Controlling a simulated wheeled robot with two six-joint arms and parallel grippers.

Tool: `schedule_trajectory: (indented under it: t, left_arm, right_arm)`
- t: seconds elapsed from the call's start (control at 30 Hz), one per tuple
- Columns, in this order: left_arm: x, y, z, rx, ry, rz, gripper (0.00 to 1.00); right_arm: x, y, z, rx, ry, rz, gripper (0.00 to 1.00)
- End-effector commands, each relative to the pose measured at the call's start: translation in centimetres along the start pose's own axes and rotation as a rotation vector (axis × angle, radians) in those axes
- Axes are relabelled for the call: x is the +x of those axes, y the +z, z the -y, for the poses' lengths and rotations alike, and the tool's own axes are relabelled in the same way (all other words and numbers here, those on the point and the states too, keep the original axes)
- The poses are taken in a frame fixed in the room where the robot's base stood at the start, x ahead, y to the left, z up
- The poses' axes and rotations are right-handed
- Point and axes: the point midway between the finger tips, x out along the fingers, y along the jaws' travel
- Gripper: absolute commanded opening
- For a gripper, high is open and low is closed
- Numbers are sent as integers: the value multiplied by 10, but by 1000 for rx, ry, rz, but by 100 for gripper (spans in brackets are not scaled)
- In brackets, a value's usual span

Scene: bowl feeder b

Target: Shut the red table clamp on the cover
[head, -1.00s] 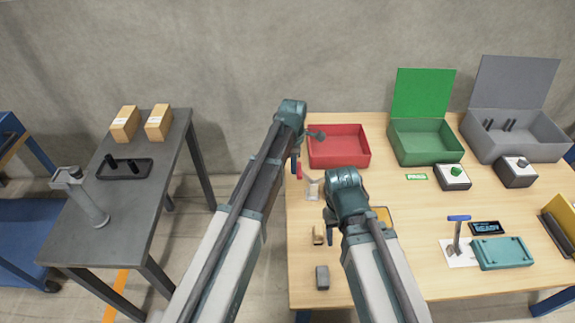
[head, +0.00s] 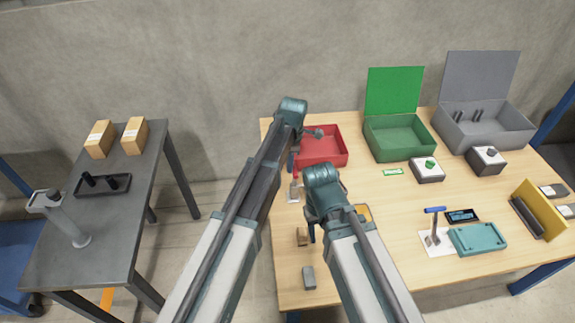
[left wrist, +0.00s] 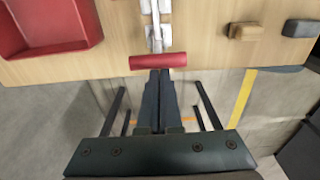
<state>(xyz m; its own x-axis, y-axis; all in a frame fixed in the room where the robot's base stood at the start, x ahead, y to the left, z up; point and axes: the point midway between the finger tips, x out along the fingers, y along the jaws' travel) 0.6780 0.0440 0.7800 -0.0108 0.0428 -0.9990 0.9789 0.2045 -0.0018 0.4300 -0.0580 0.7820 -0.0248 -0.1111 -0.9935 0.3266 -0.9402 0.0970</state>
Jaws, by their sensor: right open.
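The red table clamp stands at the table's left edge; its metal body (head: 294,193) shows in the head view. In the left wrist view its red handle (left wrist: 158,62) lies crosswise just beyond my left fingertips, with the metal linkage (left wrist: 157,25) behind it. My left gripper (left wrist: 159,74) has its fingers together, tips at or touching the handle's near side, not around it. In the head view the left gripper (head: 292,162) is partly hidden by its own arm. My right gripper (head: 312,233) is open and empty above the table. I cannot tell which thing is the cover.
A red bin (head: 343,158) lies just behind the clamp. A brown block (head: 302,237) and a grey block (head: 309,277) lie near the left edge.

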Motion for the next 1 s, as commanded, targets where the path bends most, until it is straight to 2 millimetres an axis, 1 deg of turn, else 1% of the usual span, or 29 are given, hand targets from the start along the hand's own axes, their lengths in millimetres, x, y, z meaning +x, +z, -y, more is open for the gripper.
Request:
schedule_trajectory:
  t: [0.03, 0.4, 0.63, 0.77, 0.83, 1.0]
  left_arm:
    - [-1, 12, 0, 10, 2, 20, 0]
    - [-2, 14, -2, 11, 4, 21, 0]
    - [-2, 12, -2, 11, 4, 20, 0]
    - [-3, 3, -3, 10, 4, 18, 0]
    - [-4, -5, -3, 10, 4, 15, 0]
    - [-7, -37, -4, 6, 2, 4, 0]
  right_arm:
    - [-1, 0, 0, 0, 0, 0, 50]
    - [-1, 0, 0, 0, 0, 0, 50]
    - [-2, 0, 0, 0, 0, 0, 50]
    - [-3, 0, 0, 0, 0, 0, 50]
    - [-4, 0, 0, 0, 0, 0, 50]
    - [-9, 0, -1, 0, 0, 0, 50]
